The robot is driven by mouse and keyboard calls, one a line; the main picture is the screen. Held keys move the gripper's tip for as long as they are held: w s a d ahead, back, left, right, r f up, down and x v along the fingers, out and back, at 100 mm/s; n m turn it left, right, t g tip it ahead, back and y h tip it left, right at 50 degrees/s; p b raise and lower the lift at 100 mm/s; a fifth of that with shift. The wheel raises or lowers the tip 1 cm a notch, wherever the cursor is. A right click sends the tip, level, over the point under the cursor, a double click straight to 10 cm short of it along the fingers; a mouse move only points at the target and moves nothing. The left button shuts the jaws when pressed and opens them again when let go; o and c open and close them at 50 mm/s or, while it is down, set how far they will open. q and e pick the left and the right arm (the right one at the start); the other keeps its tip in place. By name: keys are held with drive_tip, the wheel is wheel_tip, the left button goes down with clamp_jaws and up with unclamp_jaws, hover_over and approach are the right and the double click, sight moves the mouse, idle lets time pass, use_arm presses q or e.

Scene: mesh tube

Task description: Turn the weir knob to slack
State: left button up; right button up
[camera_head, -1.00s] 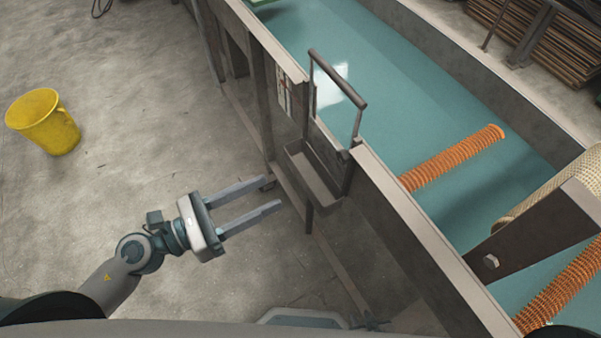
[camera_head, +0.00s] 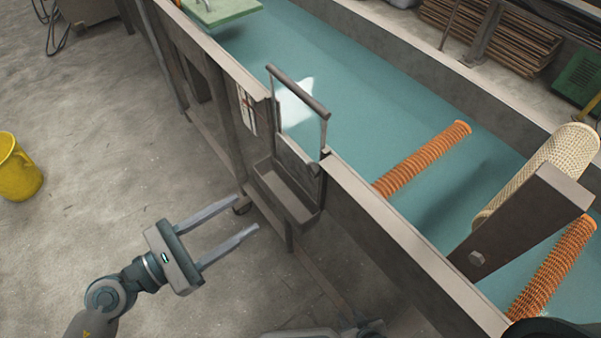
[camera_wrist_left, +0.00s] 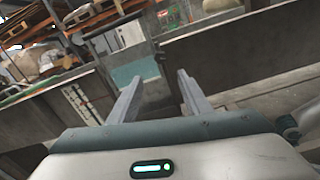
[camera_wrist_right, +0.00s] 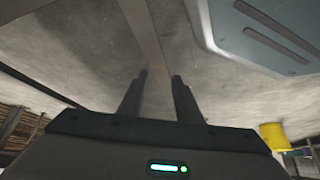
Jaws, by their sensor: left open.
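The weir is a grey sliding plate in the tank's side wall, with a raised bar handle (camera_head: 297,92) on two thin rods. An open metal spill box (camera_head: 285,195) hangs below it on the outside. No separate round knob can be made out. A marked scale plate (camera_head: 247,110) is fixed on the wall left of the weir; it also shows in the left wrist view (camera_wrist_left: 80,104). My left gripper (camera_head: 246,214) is open and empty, pointing toward the weir, left of the spill box and apart from it. My right gripper (camera_wrist_right: 160,75) is open and empty, pointed at the floor.
The long tank (camera_head: 400,240) holds teal water, orange ribbed rollers (camera_head: 423,158) and a pale mesh tube (camera_head: 540,170) by a dark bolted beam (camera_head: 525,225). A yellow bucket (camera_head: 17,168) stands at far left. Concrete floor lies free left of the tank.

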sight(310, 171)
use_arm(q)
drive_tip(key=p+x, duration=0.5)
drive_tip(key=x, duration=1)
drive_tip(key=shift+w+d, duration=0.2)
drive_tip(key=shift+d, duration=0.15)
use_arm(e)
drive_tip(key=s+d+f+g, duration=0.1)
drive_tip(key=s+d, duration=0.1)
drive_tip(key=s, duration=0.4)
drive_tip(key=s+d+f+g, duration=0.1)
drive_tip(key=s+d, duration=0.1)
drive_tip(key=s, duration=0.3)
drive_tip(key=shift+s+f+g+h, duration=0.4)
